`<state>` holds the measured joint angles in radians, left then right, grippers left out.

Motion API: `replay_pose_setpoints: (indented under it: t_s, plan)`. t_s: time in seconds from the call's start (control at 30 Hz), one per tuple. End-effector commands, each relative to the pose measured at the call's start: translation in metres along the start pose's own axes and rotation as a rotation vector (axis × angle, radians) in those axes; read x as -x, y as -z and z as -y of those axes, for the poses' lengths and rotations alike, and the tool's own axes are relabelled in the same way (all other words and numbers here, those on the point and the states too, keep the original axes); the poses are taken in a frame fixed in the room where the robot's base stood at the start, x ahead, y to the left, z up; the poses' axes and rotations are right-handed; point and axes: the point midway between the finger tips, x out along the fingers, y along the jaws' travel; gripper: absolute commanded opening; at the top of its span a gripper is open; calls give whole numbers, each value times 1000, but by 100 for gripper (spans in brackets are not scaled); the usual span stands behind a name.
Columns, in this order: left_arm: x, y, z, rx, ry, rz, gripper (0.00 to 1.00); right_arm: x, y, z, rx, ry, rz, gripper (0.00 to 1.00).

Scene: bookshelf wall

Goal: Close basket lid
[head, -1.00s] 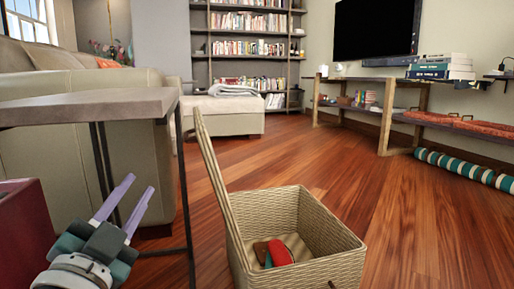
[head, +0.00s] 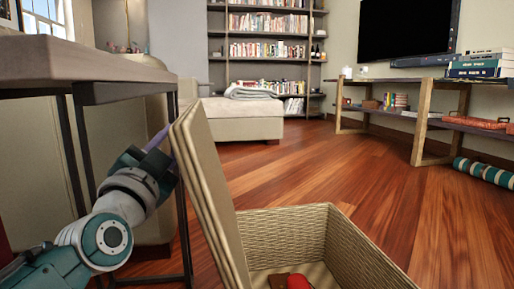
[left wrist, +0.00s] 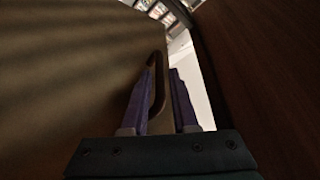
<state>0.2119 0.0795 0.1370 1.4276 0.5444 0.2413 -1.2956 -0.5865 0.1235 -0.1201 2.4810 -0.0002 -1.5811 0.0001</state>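The woven basket (head: 345,240) stands on the floor at the bottom, its front cut off by the picture edge. Its tan lid (head: 207,190) stands up on the basket's left side, tilted a little left. My left gripper (head: 160,137) is just left of the lid's upper part, its fingertips partly hidden behind it. In the left wrist view the purple fingers (left wrist: 163,70) are apart. My right gripper is not in view.
A red item (head: 298,282) lies inside the basket. A grey-topped table (head: 80,62) with thin dark legs stands close to my left arm. An ottoman (head: 240,122) and a bookshelf (head: 268,50) are behind. The wooden floor (head: 370,180) right of the basket is clear.

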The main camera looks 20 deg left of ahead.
Motion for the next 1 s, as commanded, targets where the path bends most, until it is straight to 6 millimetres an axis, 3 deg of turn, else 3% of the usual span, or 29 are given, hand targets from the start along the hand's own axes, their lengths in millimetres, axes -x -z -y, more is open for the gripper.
replay_pose_setpoints:
  t_s: [0.2, 0.47, 0.7, 1.0]
  plan:
    - [-16, -1, 0, 0, 0, 1, 27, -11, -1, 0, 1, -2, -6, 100]
    - [-18, 0, 0, 0, -1, 2, 27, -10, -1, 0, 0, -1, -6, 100]
    - [-18, 0, 0, 0, -1, 1, 1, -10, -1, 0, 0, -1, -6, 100]
    - [-18, 0, 0, 0, 0, 1, 0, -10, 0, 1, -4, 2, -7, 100]
